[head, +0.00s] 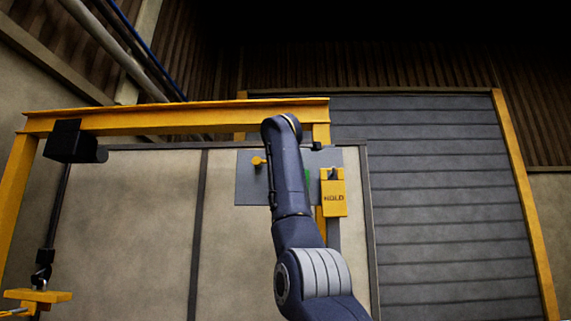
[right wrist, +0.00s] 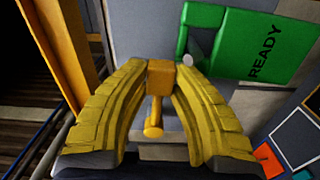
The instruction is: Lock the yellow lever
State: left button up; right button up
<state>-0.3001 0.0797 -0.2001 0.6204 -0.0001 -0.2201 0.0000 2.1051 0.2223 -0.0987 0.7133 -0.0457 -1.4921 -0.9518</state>
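The yellow lever has a round knob (head: 259,161) that shows left of my right arm, on a grey plate (head: 244,190). In the right wrist view, the lever's yellow block (right wrist: 160,75) sits at my right gripper's fingertips (right wrist: 161,70), one finger on each side. Its knob (right wrist: 153,130) lies between the fingers, with gaps beside it. I cannot tell whether the fingertips press on the block. In the head view my right arm hides that gripper. A green READY block (right wrist: 255,45) is beside the lever. A yellow HOLD block (head: 333,197) is right of my arm. My left gripper is not in view.
A yellow frame beam (head: 170,118) runs above the plate. A black box (head: 70,141) hangs from it at the left, with a rod and hook down to a yellow piece (head: 38,296). A grey slatted shutter (head: 440,210) stands at the right.

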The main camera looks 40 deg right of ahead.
jog(key=o, duration=0.5)
jog(key=v, duration=1.2)
jog(key=shift+w, duration=0.1)
dwell(0.4)
